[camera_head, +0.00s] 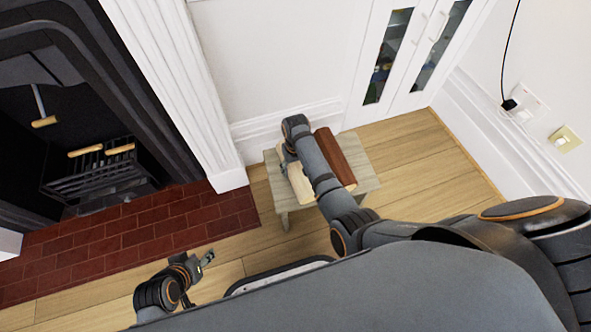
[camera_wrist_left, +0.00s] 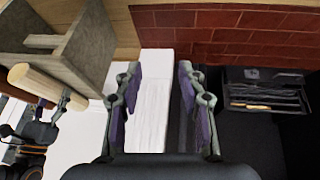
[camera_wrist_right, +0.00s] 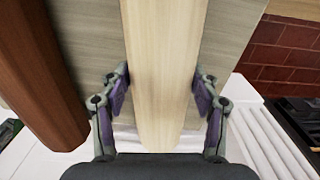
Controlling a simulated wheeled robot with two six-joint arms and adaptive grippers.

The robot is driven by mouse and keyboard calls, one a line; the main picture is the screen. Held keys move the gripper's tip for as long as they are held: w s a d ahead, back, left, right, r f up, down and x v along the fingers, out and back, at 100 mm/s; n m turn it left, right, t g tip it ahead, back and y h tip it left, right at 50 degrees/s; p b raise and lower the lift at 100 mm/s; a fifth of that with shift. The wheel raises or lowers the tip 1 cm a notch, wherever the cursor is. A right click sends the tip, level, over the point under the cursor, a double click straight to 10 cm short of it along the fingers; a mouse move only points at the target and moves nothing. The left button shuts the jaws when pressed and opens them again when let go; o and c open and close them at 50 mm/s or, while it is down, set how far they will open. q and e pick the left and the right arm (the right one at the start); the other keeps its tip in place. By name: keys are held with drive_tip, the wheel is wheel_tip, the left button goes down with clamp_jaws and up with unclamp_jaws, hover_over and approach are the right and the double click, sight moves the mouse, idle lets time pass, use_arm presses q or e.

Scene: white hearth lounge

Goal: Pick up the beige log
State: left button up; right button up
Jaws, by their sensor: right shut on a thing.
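The beige log (camera_wrist_right: 163,60) lies on a small pale wooden stool (camera_head: 366,184), seen from above in the head view (camera_head: 295,184). In the right wrist view it runs between the two fingers of my right gripper (camera_wrist_right: 160,97), which is shut on it, a finger on each side. In the head view my right arm hides part of the log and gripper. In the left wrist view the log (camera_wrist_left: 45,85) shows at the stool's edge. My left gripper (camera_wrist_left: 160,85) is open and empty; in the head view it is low at the left (camera_head: 205,262).
A reddish-brown log (camera_head: 338,158) lies on the stool beside the beige log. A dark fireplace with a metal grate (camera_head: 95,172) and a brick hearth (camera_head: 130,232) is at the left. A white wall and cabinet (camera_head: 400,60) stand behind the stool. Wood floor (camera_head: 425,160) is clear at the right.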

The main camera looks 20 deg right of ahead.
drive_tip(key=c, duration=0.9)
drive_tip(key=shift+c, duration=0.2)
use_arm(q)
drive_tip(key=shift+w+r, duration=0.1)
use_arm(e)
drive_tip(key=shift+r, duration=0.1)
